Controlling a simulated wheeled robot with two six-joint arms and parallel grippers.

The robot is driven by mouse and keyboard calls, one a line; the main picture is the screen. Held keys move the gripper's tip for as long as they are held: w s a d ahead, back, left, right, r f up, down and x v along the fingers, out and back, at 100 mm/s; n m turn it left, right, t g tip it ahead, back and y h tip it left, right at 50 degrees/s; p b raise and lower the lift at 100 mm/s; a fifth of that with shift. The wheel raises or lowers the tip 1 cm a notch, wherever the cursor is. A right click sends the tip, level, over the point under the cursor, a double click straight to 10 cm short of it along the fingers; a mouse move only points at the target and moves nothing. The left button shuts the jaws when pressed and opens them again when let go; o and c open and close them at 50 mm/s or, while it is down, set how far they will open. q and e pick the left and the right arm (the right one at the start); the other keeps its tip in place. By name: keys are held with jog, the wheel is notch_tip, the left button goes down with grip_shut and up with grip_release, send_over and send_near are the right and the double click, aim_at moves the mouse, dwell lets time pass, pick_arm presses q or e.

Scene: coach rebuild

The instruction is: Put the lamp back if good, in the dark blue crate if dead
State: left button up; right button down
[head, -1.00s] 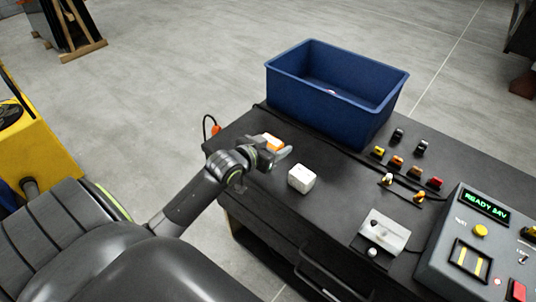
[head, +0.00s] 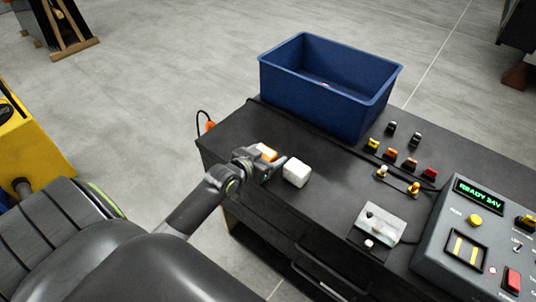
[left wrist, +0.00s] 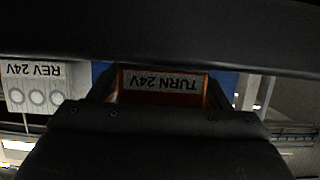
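An orange lamp with a white label (head: 266,152) is held in my left gripper (head: 271,161), above the dark bench's left part. In the left wrist view the lamp (left wrist: 163,84) sits between the fingers, its label reading "TURN 24V" upside down. A white lamp block (head: 296,173) stands just right of the gripper; in the left wrist view it reads "REV 24V" (left wrist: 33,87). The dark blue crate (head: 330,108) stands at the bench's back. The grey tester (head: 440,235) at the right shows "READY 24V". My right gripper is not in view.
Several small coloured lamps (head: 391,157) stand in rows right of the crate. The bench's middle (head: 328,195) is fairly clear. A yellow machine (head: 30,150) stands at left.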

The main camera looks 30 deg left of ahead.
pick_arm(q)
jog(key=shift+o, duration=0.7)
jog(key=shift+r, duration=0.25)
jog(key=v, duration=1.2)
jog(key=shift+f, duration=0.1)
